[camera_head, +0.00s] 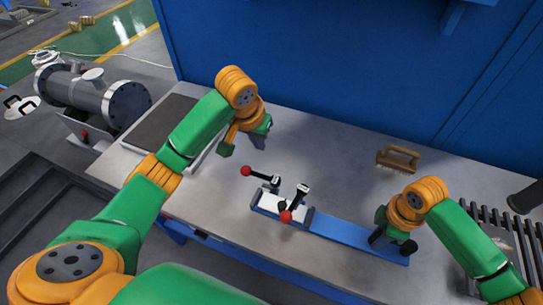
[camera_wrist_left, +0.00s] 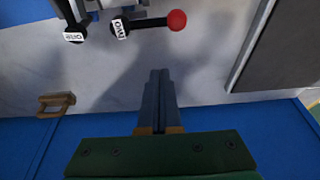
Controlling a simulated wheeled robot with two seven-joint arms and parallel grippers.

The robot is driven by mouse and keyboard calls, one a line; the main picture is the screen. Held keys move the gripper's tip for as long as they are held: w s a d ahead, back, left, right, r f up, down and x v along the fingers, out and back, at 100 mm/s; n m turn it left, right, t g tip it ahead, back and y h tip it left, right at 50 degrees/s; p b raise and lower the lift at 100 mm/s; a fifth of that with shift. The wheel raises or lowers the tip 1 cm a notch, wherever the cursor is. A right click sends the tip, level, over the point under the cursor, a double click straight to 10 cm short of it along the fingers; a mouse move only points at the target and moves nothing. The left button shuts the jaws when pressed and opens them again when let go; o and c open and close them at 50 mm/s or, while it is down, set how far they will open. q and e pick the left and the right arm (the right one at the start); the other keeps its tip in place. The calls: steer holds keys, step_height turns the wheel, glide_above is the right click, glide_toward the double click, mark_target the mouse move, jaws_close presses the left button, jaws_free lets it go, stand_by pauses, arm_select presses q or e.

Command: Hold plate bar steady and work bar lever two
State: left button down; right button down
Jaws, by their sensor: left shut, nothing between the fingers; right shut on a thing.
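The blue plate bar (camera_head: 345,236) lies on the table with a pale lever block at its left end. Lever two (camera_wrist_left: 148,23), labelled TWO, has a black shaft and red ball; in the head view its ball (camera_head: 246,171) points left. The other lever (camera_head: 295,202) has its red ball toward the front; its label (camera_wrist_left: 74,36) is hard to read. My left gripper (camera_head: 258,143) is shut and empty above the table, behind lever two and apart from it. My right gripper (camera_head: 380,241) is shut on the plate bar's right end; the arm partly hides the grip.
A brown handled piece (camera_head: 398,158) lies at the back right. A dark mat or tray (camera_head: 155,128) is at the left, partly behind my left arm. A slotted rack (camera_head: 490,225) is at the right. A blue wall (camera_head: 340,70) closes the back.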

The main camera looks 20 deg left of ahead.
arm_select(q)
steer(key=x, duration=0.8)
steer(key=shift+f, duration=0.25)
arm_select(e)
steer(key=shift+w, duration=0.1)
arm_select(q)
steer(key=shift+s+f, duration=0.1)
steer(key=shift+f, duration=0.25)
steer(key=shift+s+r, duration=0.2)
steer(key=shift+s, duration=0.6)
steer(key=shift+s+r, duration=0.2)
steer(key=shift+s, duration=0.65)
steer(key=shift+s+a, duration=0.1)
steer(key=shift+s, duration=0.25)
